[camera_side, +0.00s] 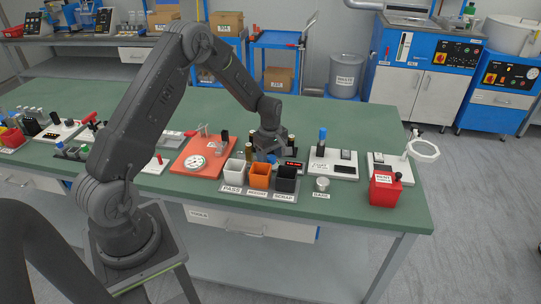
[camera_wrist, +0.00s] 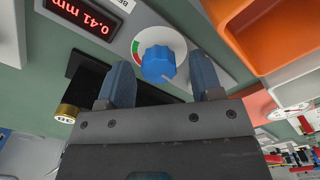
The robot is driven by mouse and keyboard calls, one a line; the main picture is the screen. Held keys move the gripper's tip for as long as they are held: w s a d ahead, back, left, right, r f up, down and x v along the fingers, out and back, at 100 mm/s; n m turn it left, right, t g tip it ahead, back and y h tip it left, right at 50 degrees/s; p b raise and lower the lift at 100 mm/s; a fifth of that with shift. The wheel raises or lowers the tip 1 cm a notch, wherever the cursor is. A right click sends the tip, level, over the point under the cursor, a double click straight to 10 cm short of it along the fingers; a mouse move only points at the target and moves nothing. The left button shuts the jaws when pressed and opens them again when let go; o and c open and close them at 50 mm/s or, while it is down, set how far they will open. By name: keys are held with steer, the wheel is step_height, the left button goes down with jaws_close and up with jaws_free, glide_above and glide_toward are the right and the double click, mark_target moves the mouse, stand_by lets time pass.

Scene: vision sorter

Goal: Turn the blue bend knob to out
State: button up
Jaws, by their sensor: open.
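The blue bend knob (camera_wrist: 157,65) shows in the wrist view at the top middle, on a round white dial with a green and a red sector. A pale mark sits on the knob's lower right edge. My gripper (camera_wrist: 163,76) is open and empty. Its two blue fingers appear on either side of the knob with gaps; I cannot tell whether the tips reach its height. In the side view my gripper (camera_side: 269,153) is low over the bench behind the bins, and it and the arm hide most of the knob's surroundings. The word "out" is not legible.
A red display (camera_wrist: 92,12) reading 0.41 mm is beside the dial. An orange bin (camera_side: 260,182) stands between a white bin (camera_side: 234,178) and a black bin (camera_side: 285,186), close to my gripper. A gold-banded cylinder (camera_wrist: 66,112) lies left of my fingers.

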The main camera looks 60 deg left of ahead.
mark_target(271, 157)
steer(key=shift+r, duration=0.15)
step_height(271, 157, up, 14)
steer(key=shift+f, duration=0.2)
stand_by(0.4)
